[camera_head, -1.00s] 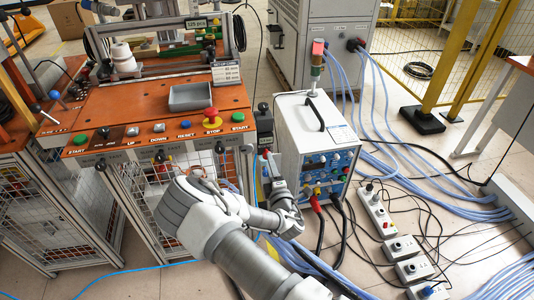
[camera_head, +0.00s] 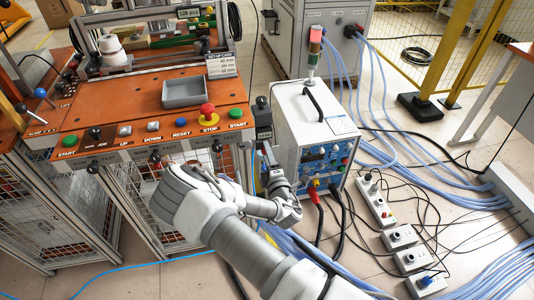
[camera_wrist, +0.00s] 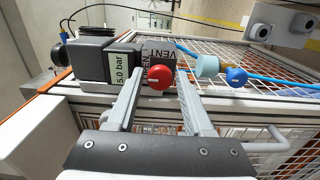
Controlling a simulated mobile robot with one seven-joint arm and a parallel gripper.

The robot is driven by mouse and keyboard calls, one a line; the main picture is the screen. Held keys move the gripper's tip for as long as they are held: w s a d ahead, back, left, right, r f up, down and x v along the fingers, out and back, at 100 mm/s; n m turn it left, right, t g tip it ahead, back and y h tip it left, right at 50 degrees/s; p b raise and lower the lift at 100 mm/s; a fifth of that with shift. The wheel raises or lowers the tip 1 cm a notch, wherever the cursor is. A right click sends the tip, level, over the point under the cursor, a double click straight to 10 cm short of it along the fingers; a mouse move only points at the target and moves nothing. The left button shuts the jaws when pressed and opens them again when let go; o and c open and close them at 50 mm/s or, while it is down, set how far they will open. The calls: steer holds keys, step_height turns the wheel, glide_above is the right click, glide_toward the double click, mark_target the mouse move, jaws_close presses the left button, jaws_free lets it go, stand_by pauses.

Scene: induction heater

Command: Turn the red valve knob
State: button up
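The red valve knob (camera_wrist: 160,77) faces me in the middle of the wrist view, beside a dark block labelled "5.0 bar" and "VENT". My gripper (camera_wrist: 160,80) is open. Its two grey fingers point at the knob, one on each side, with narrow gaps showing; I cannot tell how deep the fingertips reach. In the head view my gripper (camera_head: 268,160) is small and partly hidden by my arm, at the right side of the orange-topped bench (camera_head: 110,95). The knob is hidden in the head view.
A blue knob (camera_wrist: 236,76) on a fitting with a blue hose sits to the right in the wrist view. A white power unit (camera_head: 300,120) with cables stands right of my gripper. A red stop button (camera_head: 207,112) is on the bench front, with wire mesh below.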

jaws_close()
steer(key=shift+w+r+m+b, duration=0.1)
steer(key=shift+m+b, duration=3.35)
steer(key=shift+m, duration=5.55)
